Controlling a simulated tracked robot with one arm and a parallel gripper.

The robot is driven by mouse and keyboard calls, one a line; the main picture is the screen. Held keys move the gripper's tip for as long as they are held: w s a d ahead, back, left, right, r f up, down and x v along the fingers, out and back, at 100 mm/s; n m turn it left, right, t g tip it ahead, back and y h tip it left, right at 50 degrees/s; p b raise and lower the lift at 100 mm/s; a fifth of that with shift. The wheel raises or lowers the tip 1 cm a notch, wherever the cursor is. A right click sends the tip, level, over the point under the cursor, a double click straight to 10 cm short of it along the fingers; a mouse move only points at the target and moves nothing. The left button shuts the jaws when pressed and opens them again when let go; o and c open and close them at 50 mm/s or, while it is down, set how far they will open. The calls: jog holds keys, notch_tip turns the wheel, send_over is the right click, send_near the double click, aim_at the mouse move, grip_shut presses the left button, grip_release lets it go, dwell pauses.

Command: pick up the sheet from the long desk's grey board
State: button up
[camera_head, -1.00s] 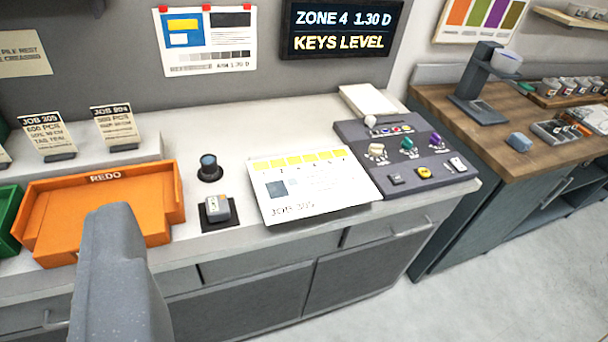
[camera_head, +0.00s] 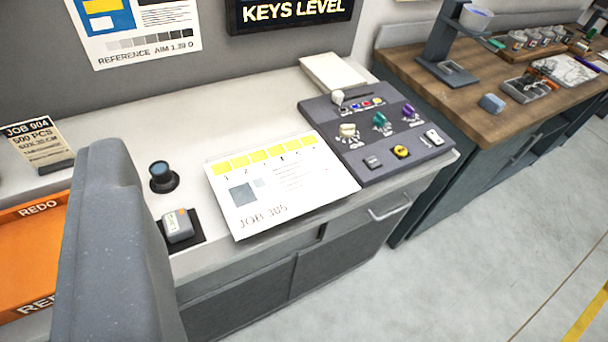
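The sheet (camera_head: 285,185) is white, with a row of yellow patches, a blue-grey square and "JOB 305" printed on it. It lies near the front edge of the long pale desk (camera_head: 235,112), its right side against or over the dark grey control board (camera_head: 372,146). I cannot make out a separate grey board under the sheet. A grey part of my gripper (camera_head: 112,190) fills the lower left, left of the sheet and apart from it. Its other finger is not visible, so its opening cannot be told.
An orange REDO tray (camera_head: 28,255) is partly hidden behind my gripper. A white block (camera_head: 332,73) lies behind the control board. A wooden counter (camera_head: 455,95) stands right; the floor (camera_head: 480,240) is clear.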

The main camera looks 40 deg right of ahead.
jog(key=w+d+f+n+t+h+b, duration=0.15)
jog(key=w+d+f+n+h, duration=0.55)
jog(key=w+d+f, duration=1.1)
jog(key=s+d+f+n+t+y, duration=0.1)
jog(key=d+f+n+y, duration=0.2)
jog(key=f+n, duration=0.35)
jog(key=s+d+f+n+y, duration=0.1)
jog(key=d+f+n+y, duration=0.2)
jog(key=f, duration=0.6)
jog(key=n+y, duration=0.3)
jog(key=y, duration=0.1)
send_near(299, 210)
jog(key=shift+n, duration=0.25)
jog(key=shift+w+a+f+b, duration=0.1)
jog(key=shift+w+a+b, duration=0.3)
jog(key=shift+w, duration=1.25)
jog(key=shift+w+a+b, duration=0.2)
jog(key=shift+w+b, duration=0.45)
jog(key=shift+w, duration=1)
jog(key=shift+w+a+f+b, duration=0.1)
jog(key=shift+w+a+b, duration=0.3)
jog(key=shift+w, duration=1.25)
jog(key=shift+d, duration=0.1)
grip_shut()
